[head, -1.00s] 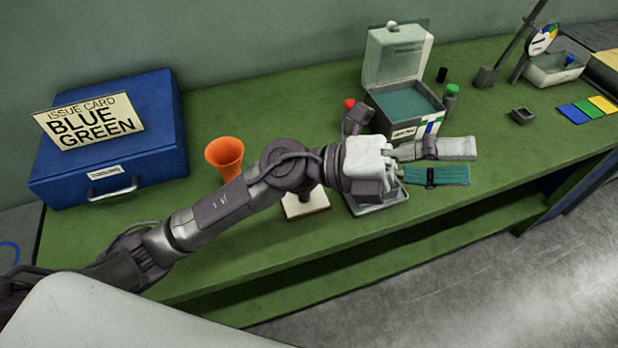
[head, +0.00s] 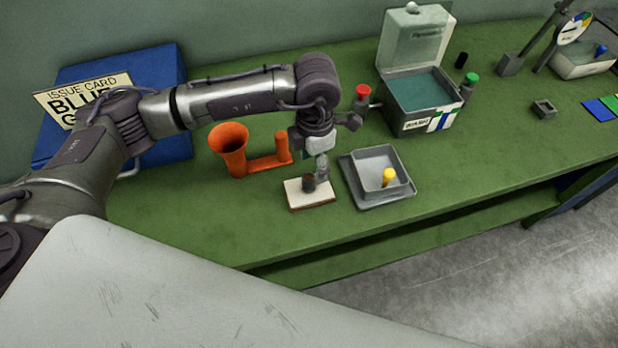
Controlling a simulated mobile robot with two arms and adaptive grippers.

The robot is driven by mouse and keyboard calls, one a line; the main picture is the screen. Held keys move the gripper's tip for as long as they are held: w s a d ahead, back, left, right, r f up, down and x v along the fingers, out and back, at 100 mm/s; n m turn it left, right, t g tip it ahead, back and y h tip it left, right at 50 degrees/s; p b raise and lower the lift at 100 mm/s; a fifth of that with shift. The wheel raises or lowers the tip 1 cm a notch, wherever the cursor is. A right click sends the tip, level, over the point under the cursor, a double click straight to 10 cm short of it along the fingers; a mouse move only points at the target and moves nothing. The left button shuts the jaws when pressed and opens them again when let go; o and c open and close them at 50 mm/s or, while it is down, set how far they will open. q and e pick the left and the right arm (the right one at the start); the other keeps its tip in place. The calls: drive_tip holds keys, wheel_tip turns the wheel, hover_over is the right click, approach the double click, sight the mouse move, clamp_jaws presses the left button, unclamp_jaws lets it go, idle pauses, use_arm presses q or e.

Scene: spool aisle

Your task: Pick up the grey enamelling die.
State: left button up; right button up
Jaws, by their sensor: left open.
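A small grey square block with a dark hollow (head: 544,108), which looks like the enamelling die, lies on the green bench at the right. My left gripper (head: 319,165) points down near the middle of the bench, far to the left of that block. It is open, seen foreshortened, with no thing visible between its fingers. It hangs over or just behind a white pad (head: 296,202) with a short dark post (head: 308,183) on it; I cannot tell whether it touches them. My right gripper is not in view.
Behind are a red-capped item (head: 362,92) and an open box (head: 404,127). Bench (head: 480,150) is clear at front right.

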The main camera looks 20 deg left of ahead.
sight(310, 177)
use_arm(q)
drive_tip(key=shift+f, duration=0.8)
drive_tip(key=f, duration=0.1)
drive_tip(key=f+p, duration=0.1)
drive_tip(key=f, duration=0.1)
drive_tip(key=f+p, duration=0.1)
drive_tip(key=shift+s+a+f, duration=0.35)
drive_tip(key=shift+a, duration=0.05)
drive_tip(key=shift+f, duration=0.3)
clamp_jaws()
